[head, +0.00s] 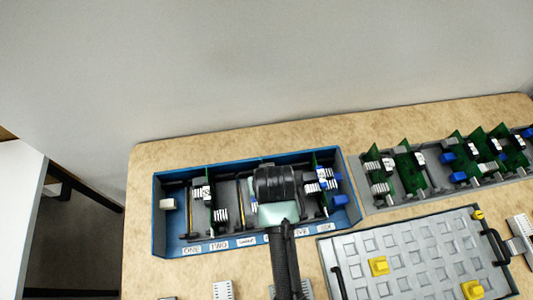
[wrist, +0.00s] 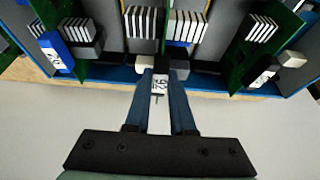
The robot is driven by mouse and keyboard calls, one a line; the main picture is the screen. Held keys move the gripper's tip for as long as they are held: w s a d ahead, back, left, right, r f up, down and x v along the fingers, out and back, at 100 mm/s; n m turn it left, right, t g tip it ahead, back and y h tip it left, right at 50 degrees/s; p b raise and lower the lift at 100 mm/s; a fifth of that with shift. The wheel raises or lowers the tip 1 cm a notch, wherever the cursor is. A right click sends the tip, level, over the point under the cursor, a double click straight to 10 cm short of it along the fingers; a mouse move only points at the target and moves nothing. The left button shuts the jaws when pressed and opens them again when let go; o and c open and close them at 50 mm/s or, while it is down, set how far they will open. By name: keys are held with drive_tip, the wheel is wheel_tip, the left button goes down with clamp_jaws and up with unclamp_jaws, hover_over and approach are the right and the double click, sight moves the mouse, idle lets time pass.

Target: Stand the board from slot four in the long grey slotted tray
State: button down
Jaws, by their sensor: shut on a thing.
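The blue box (head: 160,240) holds several upright green boards, with labels along its front; ONE, TWO, FIVE and SIX can be read. My gripper (head: 275,185) is over the box, around the place between the third and fifth labels, and hides that slot in the head view. In the wrist view my gripper (wrist: 160,78) is shut on a board (wrist: 158,86) with a white number label between the fingers. The board is upright and seems still in the box. The long grey slotted tray (head: 373,208) at the right holds several upright green boards.
Neighbouring boards (wrist: 250,55) stand close on both sides in the wrist view. A grey studded panel (head: 405,255) with black handles and yellow blocks lies in front of the tray. A wall stands behind the table (head: 140,190). Small grey parts lie near the front.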

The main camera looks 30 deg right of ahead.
drive_tip(key=shift+f+b, duration=0.6)
drive_tip(key=shift+f, duration=0.35)
idle(0.5)
drive_tip(key=c, duration=0.7)
unclamp_jaws()
drive_tip(key=shift+o, duration=0.6)
drive_tip(key=shift+r+p, duration=1.95)
drive_tip(key=shift+p, duration=0.6)
wheel_tip(320, 180, up, 7)
drive_tip(key=p, duration=0.7)
idle(0.4)
idle(0.5)
